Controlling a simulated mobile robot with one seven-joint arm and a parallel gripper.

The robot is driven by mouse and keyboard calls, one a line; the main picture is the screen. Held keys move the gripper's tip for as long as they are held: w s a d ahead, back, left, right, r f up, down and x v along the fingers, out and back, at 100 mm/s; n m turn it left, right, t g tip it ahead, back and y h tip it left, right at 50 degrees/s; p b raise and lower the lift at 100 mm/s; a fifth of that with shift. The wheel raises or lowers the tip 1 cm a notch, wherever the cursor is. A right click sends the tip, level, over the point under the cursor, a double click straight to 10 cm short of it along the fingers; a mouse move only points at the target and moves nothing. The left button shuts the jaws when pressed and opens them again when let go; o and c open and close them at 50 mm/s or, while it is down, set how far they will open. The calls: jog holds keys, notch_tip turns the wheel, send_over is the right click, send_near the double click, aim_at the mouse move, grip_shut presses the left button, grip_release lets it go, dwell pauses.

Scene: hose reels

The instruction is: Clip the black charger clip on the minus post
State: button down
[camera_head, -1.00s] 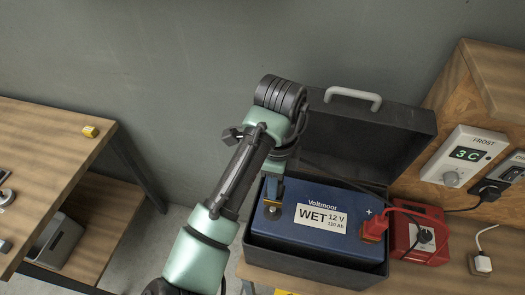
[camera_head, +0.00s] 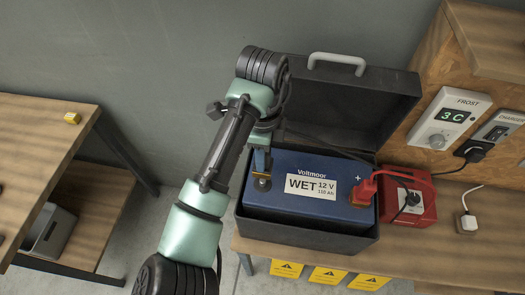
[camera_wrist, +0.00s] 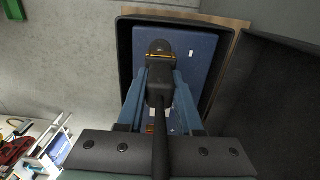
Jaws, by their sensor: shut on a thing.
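The blue battery (camera_head: 310,205), labelled WET 12 V, sits in an open black box. My gripper (camera_head: 262,158) points down over the battery's left end, where the minus post (camera_head: 262,183) is. In the wrist view my gripper (camera_wrist: 160,82) has its blue fingers shut on the black charger clip (camera_wrist: 159,94). The clip's front end lies at the dark round minus post (camera_wrist: 160,47), with a brass-coloured band between them. I cannot tell whether the jaws grip the post. The red clip (camera_head: 366,188) is on the plus post at the battery's right.
The box's raised lid (camera_head: 350,100) stands behind the battery. The red charger (camera_head: 408,200) stands to its right, with cables around it. The frost display (camera_head: 447,117) and a plugged adapter are on the wooden wall. Another table (camera_head: 50,140) stands at left, across a floor gap.

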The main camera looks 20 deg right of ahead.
jog(key=shift+f+b, duration=2.05)
jog(key=shift+f, duration=1.55)
jog(key=shift+c, duration=2.4)
grip_release()
notch_tip(320, 180, up, 13)
